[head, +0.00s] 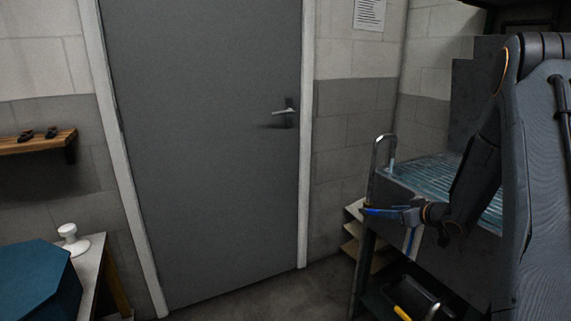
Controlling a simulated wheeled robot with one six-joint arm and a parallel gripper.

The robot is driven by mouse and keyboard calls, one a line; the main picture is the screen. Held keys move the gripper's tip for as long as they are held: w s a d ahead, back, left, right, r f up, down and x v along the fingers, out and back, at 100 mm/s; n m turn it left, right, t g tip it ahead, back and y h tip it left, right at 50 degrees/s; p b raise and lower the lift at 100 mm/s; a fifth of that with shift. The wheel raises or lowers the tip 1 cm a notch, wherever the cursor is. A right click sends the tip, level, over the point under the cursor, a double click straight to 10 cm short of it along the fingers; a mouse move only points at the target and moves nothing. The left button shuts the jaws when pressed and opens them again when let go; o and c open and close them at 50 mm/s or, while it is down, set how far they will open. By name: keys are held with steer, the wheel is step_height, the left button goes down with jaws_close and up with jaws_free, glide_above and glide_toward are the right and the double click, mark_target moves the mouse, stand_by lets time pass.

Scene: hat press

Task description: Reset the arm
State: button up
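My arm comes in from the right edge and bends down to the left. My gripper (384,212) is at its end, with blue parts, pointing left in front of the metal handrail and the grey machine. It is small and dark here, and I cannot tell how far its fingers are apart. I see no object clearly held in it.
A grey door (200,150) with a lever handle (284,113) is shut ahead. A grated grey machine (425,178) with a handrail (377,150) stands right. A white knob-shaped object (71,238) stands on a table at left, by a blue block (35,285). A wooden shelf (35,143) hangs left. Floor before the door is clear.

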steer(key=s+a+r+m+g+h+p, duration=0.2)
steer(key=s+a+r+g+h, duration=0.15)
steer(key=s+a+r, duration=0.35)
steer(key=s+a+r+g+p, duration=0.1)
steer(key=s+a, duration=0.4)
steer(key=s, duration=0.6)
steer(key=s+a+r+m+g+p, duration=0.1)
steer(key=s+a+g, duration=0.3)
steer(key=s, duration=0.7)
steer(key=s+a+r+m+g+p, duration=0.1)
steer(key=s+a+g, duration=0.2)
steer(key=s+a, duration=0.4)
steer(key=s, duration=0.4)
steer(key=shift+r, duration=0.15)
steer(key=shift+d+g, duration=0.1)
steer(key=shift+g, duration=0.15)
